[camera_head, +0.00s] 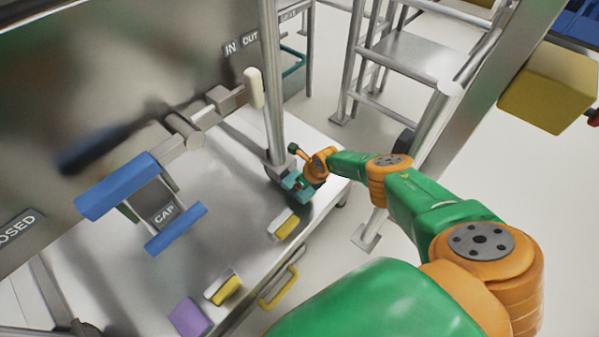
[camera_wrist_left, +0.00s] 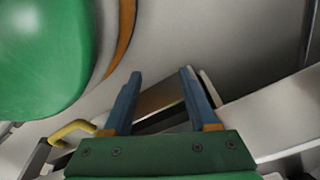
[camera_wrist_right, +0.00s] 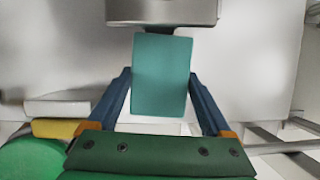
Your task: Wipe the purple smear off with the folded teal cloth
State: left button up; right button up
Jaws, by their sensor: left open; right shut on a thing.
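The folded teal cloth (camera_wrist_right: 162,75) is a flat rectangle between the fingers of my right gripper (camera_wrist_right: 160,78), which is shut on it. In the head view the cloth (camera_head: 297,188) is at the end of my right arm, by the foot of a metal post; I cannot tell if it touches the surface. A purple square patch (camera_head: 189,317) lies near the front edge at the bottom left; I cannot tell if it is the smear or a separate flat object. No other purple mark shows. My left gripper (camera_wrist_left: 160,76) is open and empty in its wrist view, and outside the head view.
Two yellow-and-white blocks (camera_head: 225,289) (camera_head: 286,226) lie along the pale bench top (camera_head: 200,262). A yellow handle (camera_head: 279,287) is on its front side. A blue-handled bracket marked CAP (camera_head: 163,213) hangs over the bench. A metal post (camera_head: 271,90) rises beside the cloth.

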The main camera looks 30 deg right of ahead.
jog(key=shift+r+p, duration=0.45)
jog(key=shift+r, duration=0.35)
jog(key=shift+r+p, duration=0.75)
jog(key=shift+r, duration=0.35)
pick_arm(q)
jog(key=s+a, duration=0.1)
jog(key=s+r, duration=0.1)
jog(key=s+a, duration=0.1)
jog(key=shift+s+a+r, duration=0.15)
jog(key=shift+a+r, duration=0.15)
jog(key=shift+d, duration=0.1)
pick_arm(e)
jog(key=shift+a, duration=0.1)
